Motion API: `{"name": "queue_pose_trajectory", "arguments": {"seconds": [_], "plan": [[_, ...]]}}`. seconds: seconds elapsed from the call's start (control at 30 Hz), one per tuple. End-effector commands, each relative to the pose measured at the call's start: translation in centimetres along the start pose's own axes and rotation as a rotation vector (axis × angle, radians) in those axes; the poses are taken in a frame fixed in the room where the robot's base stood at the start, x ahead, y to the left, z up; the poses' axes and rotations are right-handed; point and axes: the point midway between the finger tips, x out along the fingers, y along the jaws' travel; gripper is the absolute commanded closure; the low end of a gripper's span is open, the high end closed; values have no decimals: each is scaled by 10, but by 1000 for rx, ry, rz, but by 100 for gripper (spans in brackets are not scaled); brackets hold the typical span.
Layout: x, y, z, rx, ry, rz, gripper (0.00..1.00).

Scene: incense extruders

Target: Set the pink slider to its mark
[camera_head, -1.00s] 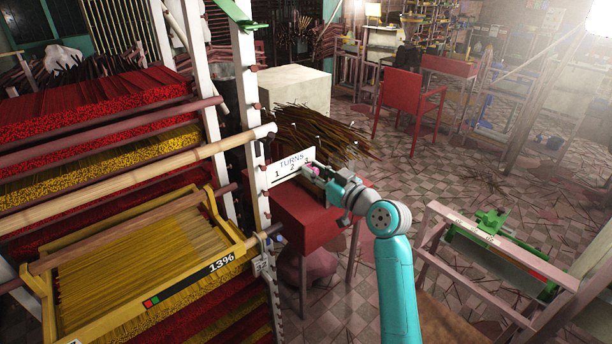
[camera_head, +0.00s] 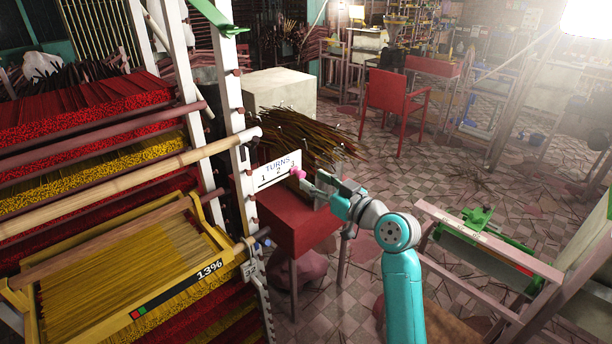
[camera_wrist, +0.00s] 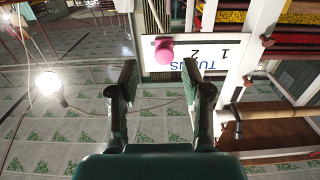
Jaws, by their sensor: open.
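The pink slider (camera_head: 298,172) is a round knob on the white plate (camera_head: 266,176) marked TURNS with 1, 2 and 3. It sits at the plate's right end, by the 3. In the wrist view the plate appears upside down and the pink slider (camera_wrist: 165,50) is left of the 2, with the 3 not readable. My gripper (camera_head: 317,184) is open and empty, just right of the slider and apart from it. In the wrist view its two fingers (camera_wrist: 160,76) stand wide, with the slider beyond and between their tips.
The plate is fixed to a white post (camera_head: 237,130) of the incense drying rack. A wooden frame with a green device (camera_head: 478,218) is at right.

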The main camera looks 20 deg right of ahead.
Motion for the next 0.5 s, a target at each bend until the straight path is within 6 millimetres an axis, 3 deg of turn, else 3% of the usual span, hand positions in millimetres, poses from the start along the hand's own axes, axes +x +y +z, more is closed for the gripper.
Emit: {"name": "queue_pose_trajectory", "arguments": {"seconds": [0.23, 0.5], "plan": [[-48, 2, 1, 0, 0, 4, 52], [-70, 1, 1, 0, 0, 2, 52]]}}
